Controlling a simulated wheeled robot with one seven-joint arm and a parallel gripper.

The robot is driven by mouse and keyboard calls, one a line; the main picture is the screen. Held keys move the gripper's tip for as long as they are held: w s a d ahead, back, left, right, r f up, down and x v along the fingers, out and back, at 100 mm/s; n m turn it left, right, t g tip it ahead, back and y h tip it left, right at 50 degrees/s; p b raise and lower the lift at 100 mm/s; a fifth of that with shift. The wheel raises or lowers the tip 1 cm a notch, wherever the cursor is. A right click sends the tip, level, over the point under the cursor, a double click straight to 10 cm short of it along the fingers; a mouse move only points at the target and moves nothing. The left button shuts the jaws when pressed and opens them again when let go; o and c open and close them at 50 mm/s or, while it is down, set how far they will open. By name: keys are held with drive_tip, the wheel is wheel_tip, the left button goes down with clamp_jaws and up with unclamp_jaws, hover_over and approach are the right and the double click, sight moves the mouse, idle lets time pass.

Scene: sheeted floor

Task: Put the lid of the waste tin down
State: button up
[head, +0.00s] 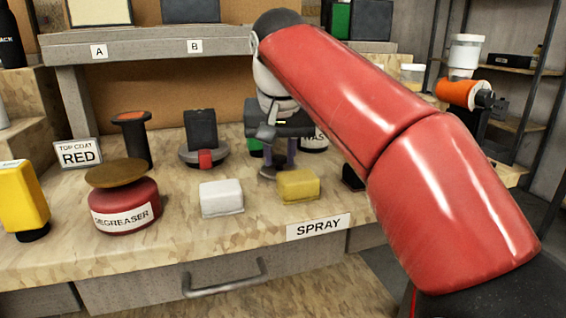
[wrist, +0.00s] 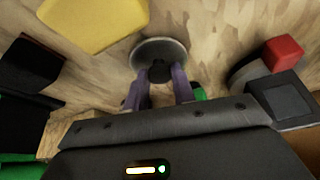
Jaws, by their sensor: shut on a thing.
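In the head view the lid (head: 268,174) shows as a small dark disc below the fingers. It is close to the worktop; I cannot tell if it touches.
A yellow block (head: 298,186) and a white block (head: 222,198) lie in front of my gripper. A dark tool with a red part (head: 203,154) stands to its left. The red degreaser tin (head: 124,205) is farther left. Bare worktop runs along the front, above the SPRAY label (head: 318,227).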

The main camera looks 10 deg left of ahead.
drive_tip(key=o, duration=1)
drive_tip(key=shift+c, duration=0.2)
drive_tip(key=p+v, duration=0.5)
drive_tip(key=v, duration=0.7)
drive_tip(key=s+d+f, duration=0.2)
drive_tip(key=d+f, duration=0.3)
drive_tip(key=d, duration=0.6)
drive_tip(key=s+d+f+m, duration=0.1)
drive_tip(key=s+d+f, duration=0.3)
drive_tip(key=f, duration=0.4)
drive_tip(key=s+d+f+m+t, duration=0.1)
drive_tip(key=s+d+f, duration=0.4)
drive_tip(key=d+f, duration=0.2)
drive_tip(key=s+d+f+m+h, duration=0.1)
drive_tip(key=s+d+f, duration=0.3)
drive_tip(key=d+f, duration=0.2)
wheel_tip(320, 180, down, 3)
drive_tip(key=shift+s+r, duration=0.2)
drive_tip(key=shift+s, duration=0.15)
drive_tip(key=shift+d, duration=0.1)
